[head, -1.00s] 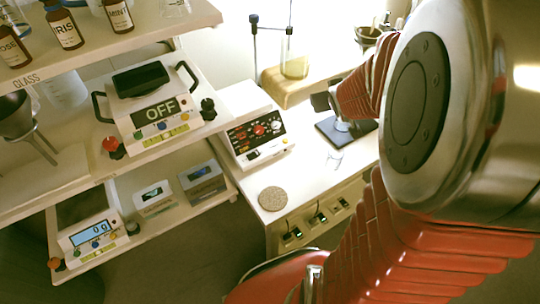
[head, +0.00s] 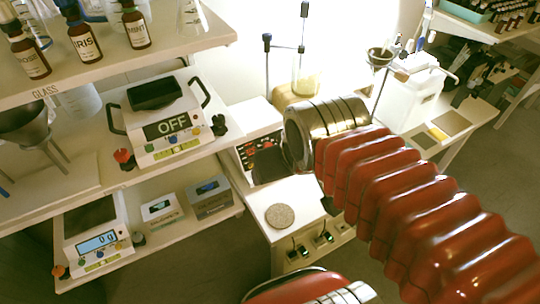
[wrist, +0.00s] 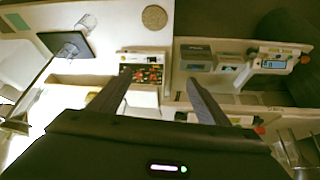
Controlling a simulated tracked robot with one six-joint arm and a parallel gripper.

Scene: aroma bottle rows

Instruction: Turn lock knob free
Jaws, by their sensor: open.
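No part is marked as the lock knob; several knobs show. In the head view a red knob (head: 123,158) and a black knob (head: 219,125) stand beside the balance (head: 170,125), whose display reads OFF. An orange knob (head: 59,271) and a dark knob (head: 138,239) flank the lower scale (head: 97,240), which reads 0 g. My gripper (wrist: 158,76) is open and empty in the wrist view. It points toward the white control box (wrist: 143,53) with red knobs, touching nothing I can make out. In the head view my wrist hides part of that box (head: 245,182).
Brown bottles (head: 84,42) stand on the upper glass shelf at left. A round disc (head: 280,216) lies on the bench beside the control box. A clamp stand (head: 267,75) and a white container (head: 409,92) stand behind my arm. Dark floor lies in front.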

